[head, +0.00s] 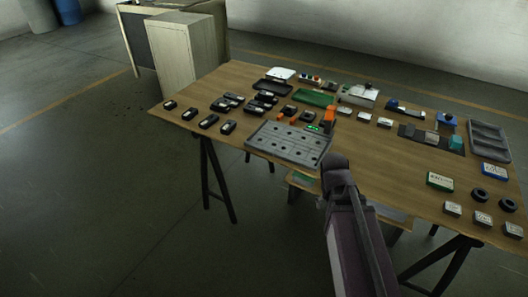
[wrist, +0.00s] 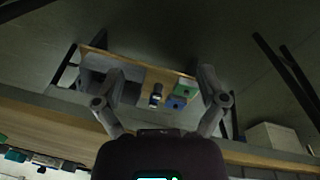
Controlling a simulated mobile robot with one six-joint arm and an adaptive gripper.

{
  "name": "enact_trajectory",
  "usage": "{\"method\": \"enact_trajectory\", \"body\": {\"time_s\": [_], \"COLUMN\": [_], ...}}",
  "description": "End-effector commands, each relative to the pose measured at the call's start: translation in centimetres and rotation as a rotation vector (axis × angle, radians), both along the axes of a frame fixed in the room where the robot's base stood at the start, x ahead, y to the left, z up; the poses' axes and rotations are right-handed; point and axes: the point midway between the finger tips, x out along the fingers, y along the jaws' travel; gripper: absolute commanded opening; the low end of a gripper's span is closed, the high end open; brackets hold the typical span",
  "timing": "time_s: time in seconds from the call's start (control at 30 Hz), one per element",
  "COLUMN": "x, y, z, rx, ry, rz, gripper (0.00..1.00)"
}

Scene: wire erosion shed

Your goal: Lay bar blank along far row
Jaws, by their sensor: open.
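I cannot single out the bar blank in either view. A grey plate with rows of dark holes (head: 288,143) lies at the table's near edge in the head view. Several small dark blocks with pale tops (head: 209,121) sit to its left, and a short row of small pale metal blocks (head: 365,116) lies beyond it to the right. My gripper (wrist: 162,76) is open and empty in the wrist view, its two fingers spread wide. It faces a low shelf board (wrist: 155,77). In the head view my arm hides part of the table's near edge, and the fingers are not clear.
The wooden table (head: 390,160) is crowded toward the back. A grey compartment tray (head: 489,138), a green box (head: 440,181) and black rings (head: 479,195) are at the right. An orange device (head: 329,117) stands behind the plate. A cabinet (head: 175,55) stands at the back left.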

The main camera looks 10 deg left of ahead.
Motion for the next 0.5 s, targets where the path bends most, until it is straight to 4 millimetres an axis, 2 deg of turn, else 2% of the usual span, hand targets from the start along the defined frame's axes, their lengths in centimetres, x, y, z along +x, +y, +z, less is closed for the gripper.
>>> {"method": "enact_trajectory", "body": {"time_s": [0.03,0.23,0.5], "x": [-0.7,-2.1,-2.5], "y": [-0.9,-2.7,-3.2], "z": [-0.1,-0.2,-0.2], "rx": [0.025,0.1,0.128], "ry": [0.014,0.045,0.053], "rz": [0.005,0.038,0.053], "gripper": [0.91,0.91,0.91]}}
